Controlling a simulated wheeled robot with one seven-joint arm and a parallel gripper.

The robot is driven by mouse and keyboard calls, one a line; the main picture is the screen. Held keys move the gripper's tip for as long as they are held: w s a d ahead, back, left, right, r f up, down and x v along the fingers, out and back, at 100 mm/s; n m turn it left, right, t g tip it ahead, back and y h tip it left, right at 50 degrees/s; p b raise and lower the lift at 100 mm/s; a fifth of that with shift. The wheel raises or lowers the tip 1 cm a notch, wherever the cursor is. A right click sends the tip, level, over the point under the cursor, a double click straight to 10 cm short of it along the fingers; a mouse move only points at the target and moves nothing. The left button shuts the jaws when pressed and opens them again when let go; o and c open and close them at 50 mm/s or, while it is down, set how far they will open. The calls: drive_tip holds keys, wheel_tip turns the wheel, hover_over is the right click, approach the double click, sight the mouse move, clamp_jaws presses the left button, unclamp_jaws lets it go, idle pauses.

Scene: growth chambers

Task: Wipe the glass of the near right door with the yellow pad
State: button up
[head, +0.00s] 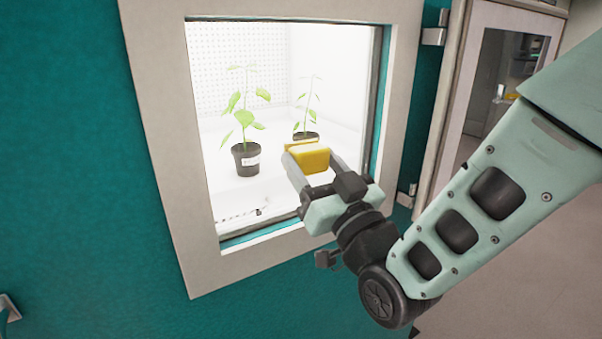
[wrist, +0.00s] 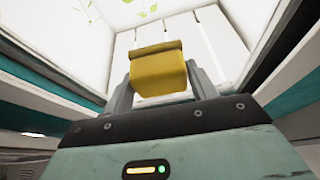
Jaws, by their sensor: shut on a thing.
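The yellow pad (head: 311,159) is held between the two fingers of my gripper (head: 310,171), which is shut on it. The pad also shows in the wrist view (wrist: 158,73), between the fingers (wrist: 160,88). The door's window glass (head: 215,95) fills a pale frame (head: 165,165) in a teal door (head: 85,140). In the head view the pad overlaps the lower right part of the glass. I cannot tell whether the pad touches the glass. The pad's far face is hidden.
Behind the glass, two potted plants (head: 246,158) (head: 305,136) stand in a bright white chamber. A metal hinge (head: 434,36) is at the door's right edge. A pale cabinet with a dark window (head: 500,75) stands to the right. A handle (head: 8,310) is at lower left.

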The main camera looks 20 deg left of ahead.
drive_tip(key=shift+w+d, duration=0.2)
drive_tip(key=shift+d, duration=0.05)
drive_tip(key=shift+f+b, duration=0.1)
drive_tip(key=shift+b, duration=0.3)
drive_tip(key=shift+w+a, duration=0.1)
drive_tip(key=shift+s+a+b, duration=1.3)
drive_tip(key=shift+s+a, duration=0.05)
drive_tip(key=shift+s, duration=0.25)
drive_tip(key=s+d+b, duration=0.4)
drive_tip(key=s+d, duration=0.1)
drive_tip(key=d, duration=0.2)
drive_tip(key=shift+s, duration=0.35)
